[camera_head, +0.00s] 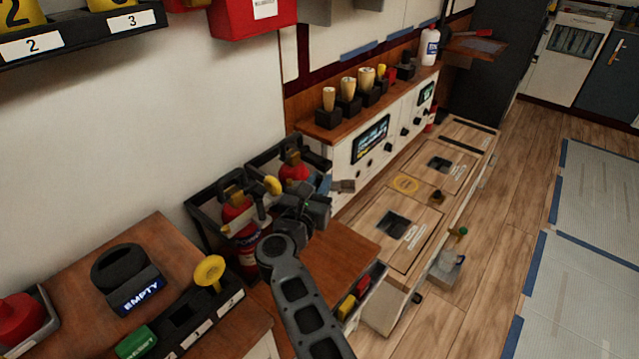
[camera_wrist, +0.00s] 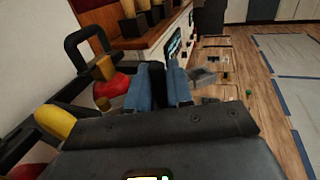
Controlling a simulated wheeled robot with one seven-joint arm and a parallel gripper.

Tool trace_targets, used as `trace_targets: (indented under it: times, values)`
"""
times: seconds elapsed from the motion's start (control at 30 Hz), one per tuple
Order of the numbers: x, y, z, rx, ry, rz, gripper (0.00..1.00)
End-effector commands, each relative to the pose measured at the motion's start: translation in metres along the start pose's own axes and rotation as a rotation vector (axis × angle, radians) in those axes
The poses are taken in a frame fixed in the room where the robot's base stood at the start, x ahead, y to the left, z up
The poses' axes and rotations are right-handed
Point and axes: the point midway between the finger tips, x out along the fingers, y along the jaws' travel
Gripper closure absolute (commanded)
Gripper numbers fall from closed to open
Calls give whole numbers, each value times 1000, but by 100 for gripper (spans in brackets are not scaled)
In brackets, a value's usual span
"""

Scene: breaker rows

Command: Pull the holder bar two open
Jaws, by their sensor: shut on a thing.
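Two black wall holders stand side by side in the head view, each with a red extinguisher: the near left one (camera_head: 200,207) and the far right one (camera_head: 262,157). My gripper (camera_head: 323,187) is at the front right of the far holder. In the wrist view, its blue fingers (camera_wrist: 165,88) are shut on a dark bar (camera_wrist: 156,76), which I take to be holder bar two. The far extinguisher (camera_head: 294,172) is behind my gripper; its red top also shows in the wrist view (camera_wrist: 112,87). Most of the bar is hidden by my fingers and wrist.
A wooden-topped cabinet (camera_head: 340,248) with a part-open drawer (camera_head: 361,291) lies below my gripper. A counter with several tan-handled tools (camera_head: 348,90) runs behind. A desk with an EMPTY stand (camera_head: 126,270) is at left.

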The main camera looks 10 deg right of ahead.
Motion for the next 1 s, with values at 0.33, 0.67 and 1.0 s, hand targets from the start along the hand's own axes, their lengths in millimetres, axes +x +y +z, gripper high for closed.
trace_targets:
  times: [0.33,0.67,1.0]
  values:
    - [0,0,0,1,0,1,63]
    - [0,0,5,2,0,1,63]
    - [2,-20,54,2,-2,-1,63]
